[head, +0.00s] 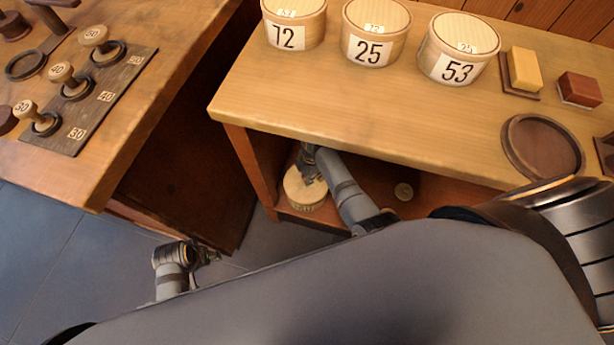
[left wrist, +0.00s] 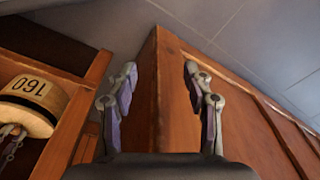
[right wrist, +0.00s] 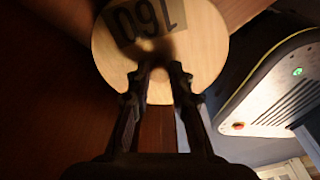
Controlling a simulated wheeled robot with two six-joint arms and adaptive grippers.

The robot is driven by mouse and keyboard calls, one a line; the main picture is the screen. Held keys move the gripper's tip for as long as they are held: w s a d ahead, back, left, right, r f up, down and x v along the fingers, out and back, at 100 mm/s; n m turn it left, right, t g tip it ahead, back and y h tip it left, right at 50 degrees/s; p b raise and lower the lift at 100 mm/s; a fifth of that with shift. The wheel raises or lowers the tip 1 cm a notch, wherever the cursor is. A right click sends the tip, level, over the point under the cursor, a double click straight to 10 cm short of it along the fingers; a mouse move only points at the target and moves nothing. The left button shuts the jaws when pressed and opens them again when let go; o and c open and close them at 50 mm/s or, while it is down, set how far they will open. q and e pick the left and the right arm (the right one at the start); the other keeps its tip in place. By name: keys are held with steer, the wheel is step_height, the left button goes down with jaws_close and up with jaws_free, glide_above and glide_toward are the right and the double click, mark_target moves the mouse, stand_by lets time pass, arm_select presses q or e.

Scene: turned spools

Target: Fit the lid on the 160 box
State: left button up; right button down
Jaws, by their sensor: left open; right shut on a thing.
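The 160 box (head: 306,200) is a pale round wooden piece with a 160 label, low in the opening under the table. It also shows in the left wrist view (left wrist: 28,115) and, with its label upside down, in the right wrist view (right wrist: 160,25). My right gripper (head: 310,172) is at its top. In the right wrist view the fingers (right wrist: 157,72) are shut at the pale round top, which I take for the lid (right wrist: 205,60). The seam between lid and box is hidden. My left gripper (head: 208,255) is open and empty, away from the box; its fingers (left wrist: 160,80) point at a wooden panel.
Boxes 72 (head: 292,28), 25 (head: 372,40) and 53 (head: 457,55) stand on the table (head: 330,105). A dark round tray (head: 540,147) lies at its right. A left table (head: 120,125) holds a spool board (head: 95,105).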

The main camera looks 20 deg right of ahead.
steer(key=shift+f+b, duration=0.35)
steer(key=shift+b, duration=0.05)
arm_select(q)
steer(key=r, duration=0.3)
steer(key=shift+d, duration=0.3)
arm_select(e)
steer(key=shift+f, duration=0.35)
steer(key=shift+r+p, duration=0.1)
steer(key=shift+p, duration=0.3)
arm_select(q)
steer(key=shift+r, duration=0.35)
steer(key=shift+r, duration=0.15)
arm_select(e)
steer(key=shift+f, duration=0.25)
steer(key=c, duration=1.1)
jaws_free()
